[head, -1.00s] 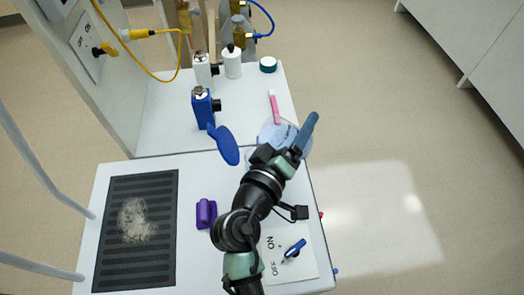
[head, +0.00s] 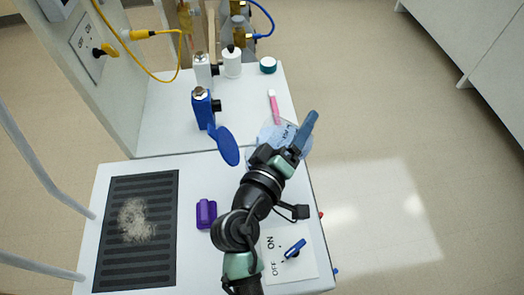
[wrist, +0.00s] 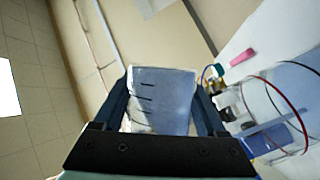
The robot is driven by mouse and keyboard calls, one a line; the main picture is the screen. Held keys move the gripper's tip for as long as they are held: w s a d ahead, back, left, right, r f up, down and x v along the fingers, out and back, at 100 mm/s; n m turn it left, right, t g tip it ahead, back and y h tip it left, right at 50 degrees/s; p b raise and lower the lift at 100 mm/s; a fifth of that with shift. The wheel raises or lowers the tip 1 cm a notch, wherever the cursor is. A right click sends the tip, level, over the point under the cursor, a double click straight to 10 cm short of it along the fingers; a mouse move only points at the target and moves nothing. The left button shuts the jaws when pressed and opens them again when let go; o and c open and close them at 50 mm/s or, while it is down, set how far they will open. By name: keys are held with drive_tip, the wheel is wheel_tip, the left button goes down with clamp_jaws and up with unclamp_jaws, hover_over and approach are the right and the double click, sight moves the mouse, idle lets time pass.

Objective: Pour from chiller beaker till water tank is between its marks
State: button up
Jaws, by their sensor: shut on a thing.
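My gripper (head: 289,148) is shut on a clear beaker (wrist: 165,95). In the wrist view, the beaker sits between the two dark blue fingers, with short black marks on its wall and a pale bluish tint. How much liquid it holds is hard to tell. In the head view, the beaker (head: 272,134) shows partly behind my gripper, over the bench's right edge. A see-through pale blue shape (wrist: 292,90) shows at the right of the wrist view. I cannot tell whether it is the water tank.
A blue bottle-like unit (head: 201,108), a white one (head: 203,70), a white bottle (head: 232,63) and a pink marker (head: 274,106) stand or lie on the bench. A purple block (head: 206,214) and a dark grooved mat (head: 110,235) lie nearer. Open floor is to the right.

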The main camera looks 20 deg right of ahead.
drive_tip(key=shift+r+n, duration=0.35)
drive_tip(key=shift+n, duration=0.15)
idle(1.4)
drive_tip(key=shift+f+n+t+h, duration=0.3)
drive_tip(key=shift+n+h, duration=0.1)
drive_tip(key=shift+n, duration=0.4)
idle(2.1)
drive_tip(key=shift+r, duration=0.15)
idle(0.4)
